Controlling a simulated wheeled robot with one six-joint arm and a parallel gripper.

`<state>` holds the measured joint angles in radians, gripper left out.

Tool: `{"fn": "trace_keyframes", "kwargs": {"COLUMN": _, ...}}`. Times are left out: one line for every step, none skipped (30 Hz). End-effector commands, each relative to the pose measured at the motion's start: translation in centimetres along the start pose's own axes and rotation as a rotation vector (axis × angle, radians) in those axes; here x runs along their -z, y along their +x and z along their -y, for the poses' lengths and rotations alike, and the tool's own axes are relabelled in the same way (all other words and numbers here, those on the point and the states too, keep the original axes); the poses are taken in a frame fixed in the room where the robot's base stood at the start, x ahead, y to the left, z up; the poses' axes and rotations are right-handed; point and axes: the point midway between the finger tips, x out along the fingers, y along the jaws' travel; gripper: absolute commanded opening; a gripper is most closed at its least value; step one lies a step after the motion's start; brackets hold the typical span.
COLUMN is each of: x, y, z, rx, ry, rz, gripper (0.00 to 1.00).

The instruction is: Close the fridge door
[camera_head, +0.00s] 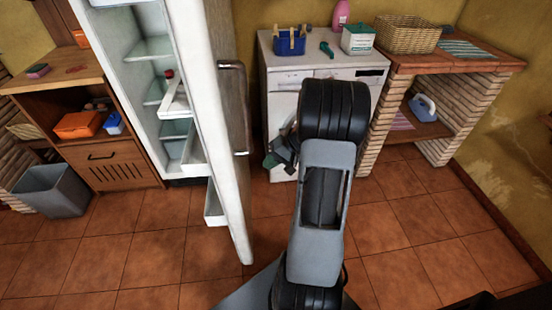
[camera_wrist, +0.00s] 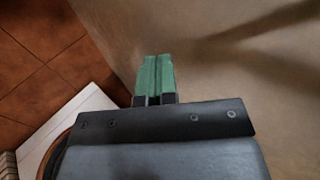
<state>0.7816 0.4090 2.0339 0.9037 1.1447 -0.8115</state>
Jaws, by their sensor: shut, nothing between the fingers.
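The white fridge (camera_head: 125,40) stands at the left in the head view, and its inside shelves show. In the head view my gripper is partly hidden behind my arm, to the right of the door and in front of the white washing machine.
The washing machine (camera_head: 283,103) has a blue basket (camera_head: 290,42) on top. A brick counter (camera_head: 455,62) with a wicker basket (camera_head: 407,35) stands right. A wooden cabinet (camera_head: 100,155) and a grey bin (camera_head: 52,190) stand left. Tiled floor before the fridge is clear.

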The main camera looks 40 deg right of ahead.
Motion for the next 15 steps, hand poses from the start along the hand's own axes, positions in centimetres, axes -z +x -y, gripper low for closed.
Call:
{"fn": "trace_keyframes", "kwargs": {"x": -0.1, "y": 1.3, "z": 0.0, "rx": 0.000, "ry": -0.003, "rz": 0.007, "gripper": 0.00}}
{"fn": "trace_keyframes", "kwargs": {"x": -0.1, "y": 1.8, "z": 0.0, "rx": 0.000, "ry": -0.003, "rz": 0.006, "gripper": 0.00}}
{"fn": "trace_keyframes", "kwargs": {"x": -0.1, "y": 2.6, "z": 0.0, "rx": 0.000, "ry": -0.004, "rz": 0.007, "gripper": 0.00}}
{"fn": "trace_keyframes", "kwargs": {"x": -0.1, "y": 3.1, "z": 0.0, "rx": -0.001, "ry": -0.004, "rz": 0.006, "gripper": 0.00}}
{"fn": "trace_keyframes", "kwargs": {"x": -0.1, "y": 3.6, "z": 0.0, "rx": 0.000, "ry": -0.002, "rz": 0.006, "gripper": 0.00}}
{"fn": "trace_keyframes", "kwargs": {"x": -0.1, "y": 4.3, "z": 0.0, "rx": 0.000, "ry": -0.002, "rz": 0.007, "gripper": 0.00}}
{"fn": "trace_keyframes", "kwargs": {"x": -0.1, "y": 4.8, "z": -0.1, "rx": -0.001, "ry": -0.001, "rz": 0.006, "gripper": 0.00}}
{"fn": "trace_keyframes", "kwargs": {"x": -0.1, "y": 5.1, "z": 0.1, "rx": -0.001, "ry": -0.002, "rz": 0.004, "gripper": 0.00}}
{"fn": "trace_keyframes", "kwargs": {"x": -0.1, "y": 5.4, "z": 0.7, "rx": -0.001, "ry": -0.004, "rz": 0.003, "gripper": 0.00}}
{"fn": "trace_keyframes", "kwargs": {"x": -0.1, "y": 5.7, "z": 1.0, "rx": -0.001, "ry": -0.004, "rz": 0.003, "gripper": 0.00}}
{"fn": "trace_keyframes", "kwargs": {"x": -0.1, "y": 5.9, "z": 1.2, "rx": -0.002, "ry": -0.004, "rz": 0.003, "gripper": 0.00}}
{"fn": "trace_keyframes", "kwargs": {"x": -0.1, "y": 6.2, "z": 1.5, "rx": -0.002, "ry": -0.004, "rz": 0.002, "gripper": 0.00}}
{"fn": "trace_keyframes", "kwargs": {"x": 0.0, "y": 6.4, "z": 1.7, "rx": -0.002, "ry": -0.003, "rz": 0.001, "gripper": 0.00}}
{"fn": "trace_keyframes", "kwargs": {"x": 0.0, "y": 6.6, "z": 1.9, "rx": -0.002, "ry": -0.002, "rz": 0.001, "gripper": 0.00}}
{"fn": "trace_keyframes", "kwargs": {"x": 0.0, "y": 6.8, "z": 2.0, "rx": -0.002, "ry": -0.001, "rz": 0.001, "gripper": 0.00}}
